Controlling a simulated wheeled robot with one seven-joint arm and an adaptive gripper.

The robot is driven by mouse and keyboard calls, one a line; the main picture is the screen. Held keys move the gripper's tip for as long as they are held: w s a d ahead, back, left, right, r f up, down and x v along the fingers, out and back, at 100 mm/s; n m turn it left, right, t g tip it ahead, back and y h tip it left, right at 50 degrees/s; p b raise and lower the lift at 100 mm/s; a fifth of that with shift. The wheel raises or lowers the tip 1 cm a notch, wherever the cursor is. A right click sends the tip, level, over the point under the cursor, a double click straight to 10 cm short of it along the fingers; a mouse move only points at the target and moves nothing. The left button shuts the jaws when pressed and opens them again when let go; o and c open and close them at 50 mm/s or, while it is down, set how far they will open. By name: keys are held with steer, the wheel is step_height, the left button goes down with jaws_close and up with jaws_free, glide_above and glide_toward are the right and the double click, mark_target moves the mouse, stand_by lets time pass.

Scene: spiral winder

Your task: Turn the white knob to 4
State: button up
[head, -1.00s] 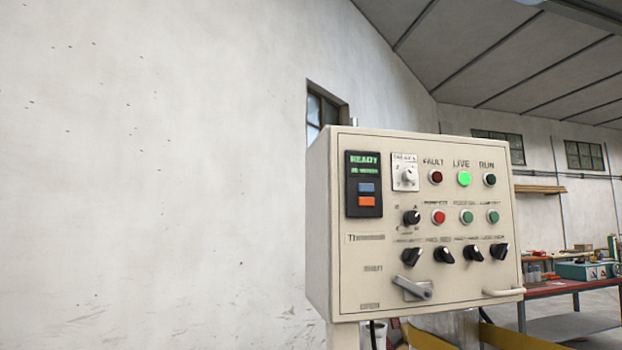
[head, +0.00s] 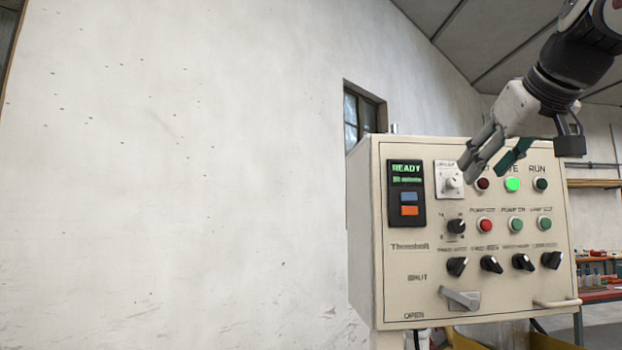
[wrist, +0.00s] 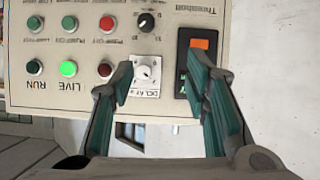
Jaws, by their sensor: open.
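The white knob (head: 451,183) sits on a white plate at the upper left of the beige control panel (head: 400,270), right of the display. In the wrist view, upside down, the white knob (wrist: 144,71) shows between and beyond my fingers. Its dial marks are too small to read. My gripper (head: 482,168) is open and empty, in front of the panel's upper edge, a little right of the knob in the head view. In the wrist view my gripper (wrist: 160,75) has its fingertips spread on either side of the knob; I cannot tell any contact.
A lit display with blue and orange buttons (head: 408,203) is beside the knob. A black selector (head: 456,226) sits below it. A red lamp (head: 482,184) and the green LIVE lamp (head: 512,185) are to its right. A lever (head: 460,298) projects lower down. Space left of the panel is clear.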

steer(key=t, duration=0.1)
glide_toward(456, 180)
steer(key=shift+h, duration=0.3)
steer(key=x, duration=0.4)
steer(key=p+x, duration=0.1)
steer(key=x, duration=0.4)
steer(key=shift+a, duration=0.2)
jaws_close()
